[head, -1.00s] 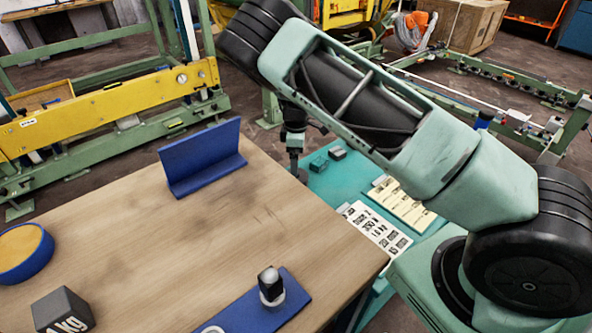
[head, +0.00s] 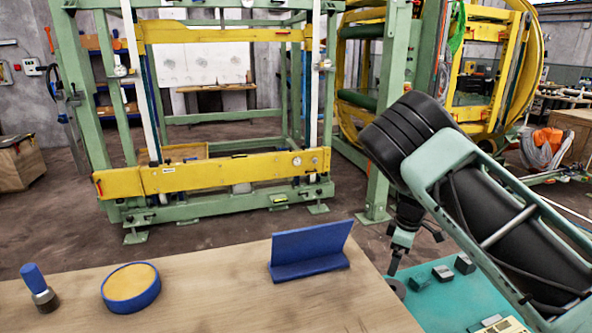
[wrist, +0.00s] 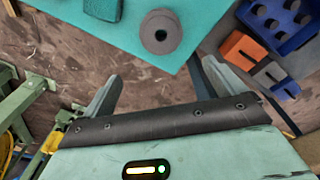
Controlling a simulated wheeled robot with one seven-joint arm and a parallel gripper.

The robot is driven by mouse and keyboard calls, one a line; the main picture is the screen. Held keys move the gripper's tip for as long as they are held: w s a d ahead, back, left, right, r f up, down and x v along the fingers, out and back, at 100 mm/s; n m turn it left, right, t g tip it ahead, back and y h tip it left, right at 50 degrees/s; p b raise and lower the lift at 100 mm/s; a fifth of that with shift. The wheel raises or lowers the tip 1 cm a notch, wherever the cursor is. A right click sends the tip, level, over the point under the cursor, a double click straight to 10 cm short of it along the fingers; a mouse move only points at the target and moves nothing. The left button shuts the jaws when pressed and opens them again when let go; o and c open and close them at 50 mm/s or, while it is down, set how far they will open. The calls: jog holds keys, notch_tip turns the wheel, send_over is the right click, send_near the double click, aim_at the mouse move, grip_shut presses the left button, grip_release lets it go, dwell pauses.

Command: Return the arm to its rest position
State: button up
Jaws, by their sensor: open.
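My arm reaches in from the right in the head view and folds down to my gripper (head: 405,240), which hangs beyond the right end of the wooden table, near the teal surface (head: 440,305). In the wrist view my gripper (wrist: 168,88) shows two grey fingers spread wide apart with nothing between them. A grey cylinder with a hole (wrist: 168,33) stands on the teal surface ahead of the fingers, apart from them.
The wooden table (head: 220,300) carries a blue angled bracket (head: 310,252), a round blue-rimmed disc (head: 131,287) and a blue-handled piece (head: 38,287). Orange (wrist: 241,50) and blue (wrist: 282,20) blocks lie right in the wrist view. A green and yellow frame (head: 220,175) stands behind.

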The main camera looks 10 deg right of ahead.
notch_tip(320, 180, up, 11)
jog(key=w+d+m+t, duration=0.1)
jog(key=w+m+t, duration=0.1)
jog(key=m+t, duration=0.35)
jog(key=s+d+r+m+h, duration=0.2)
jog(key=s+r+m, duration=0.25)
jog(key=s, duration=0.65)
jog(key=s+a+r+m+g+y, duration=0.1)
jog(key=s+a+g, duration=0.15)
jog(key=s, duration=0.55)
jog(key=s+a+r+g, duration=0.1)
jog(key=s+a, duration=0.2)
jog(key=s, duration=0.5)
jog(key=s+a+r+n+g+p, duration=0.1)
jog(key=s+a+r+n+p, duration=0.1)
jog(key=s+a, duration=0.4)
jog(key=s+a+r+n+g+y+p, duration=0.1)
jog(key=s+a+r+n+p, duration=0.1)
jog(key=s+a+r+n, duration=0.2)
jog(key=s+a+n, duration=0.1)
jog(key=s+a, duration=0.2)
jog(key=a, duration=0.5)
jog(key=shift+s+r+n+g, duration=0.15)
jog(key=shift+n+g, duration=0.15)
jog(key=shift+g, duration=0.1)
jog(key=shift+s, duration=0.2)
jog(key=shift+c, duration=0.2)
